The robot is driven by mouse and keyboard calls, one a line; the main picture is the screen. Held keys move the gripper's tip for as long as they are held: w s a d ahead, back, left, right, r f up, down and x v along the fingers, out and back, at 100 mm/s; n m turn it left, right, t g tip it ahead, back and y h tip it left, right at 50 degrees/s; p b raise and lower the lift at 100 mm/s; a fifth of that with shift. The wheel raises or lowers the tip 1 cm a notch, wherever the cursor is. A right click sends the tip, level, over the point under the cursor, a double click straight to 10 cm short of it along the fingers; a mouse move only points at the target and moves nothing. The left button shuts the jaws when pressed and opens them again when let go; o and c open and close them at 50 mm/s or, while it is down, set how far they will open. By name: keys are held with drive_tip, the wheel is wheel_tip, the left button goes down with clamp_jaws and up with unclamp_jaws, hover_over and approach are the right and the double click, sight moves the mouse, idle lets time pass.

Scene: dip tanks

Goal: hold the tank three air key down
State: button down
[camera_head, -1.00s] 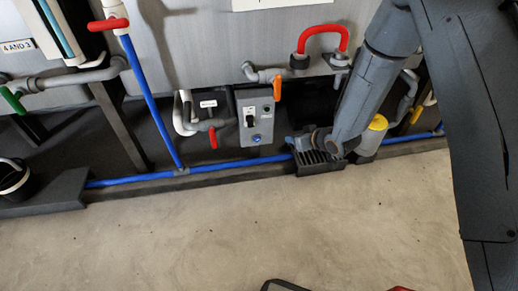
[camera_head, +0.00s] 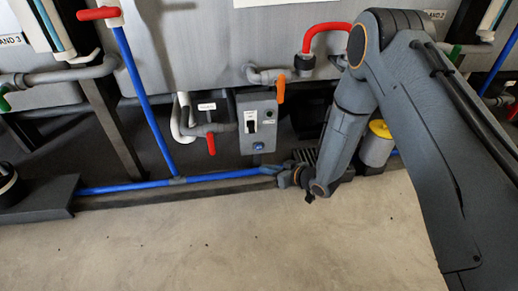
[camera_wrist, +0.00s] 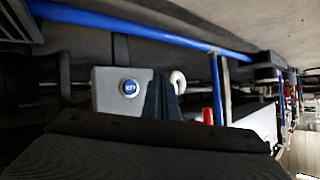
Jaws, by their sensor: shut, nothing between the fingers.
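A grey control box (camera_head: 258,125) hangs at the middle of the head view, with a white-and-black switch. A round blue button (camera_head: 258,146) is low on its face, and this also shows in the wrist view as a blue button (camera_wrist: 129,87) with white lettering too small to read. I take it for the air key. My gripper (camera_head: 268,169) is shut and empty, just below and right of the button in the head view. In the wrist view my fingers (camera_wrist: 160,98) overlap the box's right part, beside the button. I see no contact with the button.
A blue pipe (camera_head: 130,187) runs low along the wall behind my gripper. Red (camera_head: 211,144) and orange (camera_head: 281,89) valve handles flank the box. A yellow-topped canister (camera_head: 377,145) stands right of my forearm. The concrete floor in front is clear.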

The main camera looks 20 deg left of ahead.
drive_tip(key=w+a+b, duration=0.4)
drive_tip(key=w, duration=0.3)
drive_tip(key=shift+a, duration=0.15)
drive_tip(key=shift+w, duration=0.15)
idle(1.9)
drive_tip(key=shift+w+a, duration=0.2)
drive_tip(key=shift+w, duration=0.05)
drive_tip(key=shift+w+a+b, duration=0.25)
drive_tip(key=shift+w+b, duration=0.05)
drive_tip(key=shift+w, duration=0.05)
idle(2.2)
drive_tip(key=shift+s+d+p, duration=0.5)
drive_tip(key=shift+s+p, duration=0.2)
drive_tip(key=shift+s+d+p, duration=0.45)
drive_tip(key=shift+s+p, duration=0.15)
drive_tip(key=shift+s, duration=0.1)
drive_tip(key=shift+s+d+p, duration=0.4)
drive_tip(key=shift+s+p, duration=0.15)
drive_tip(key=shift+s, duration=0.2)
drive_tip(key=shift+s+d+p, duration=0.45)
drive_tip(key=shift+s+p, duration=0.15)
drive_tip(key=shift+s, duration=0.1)
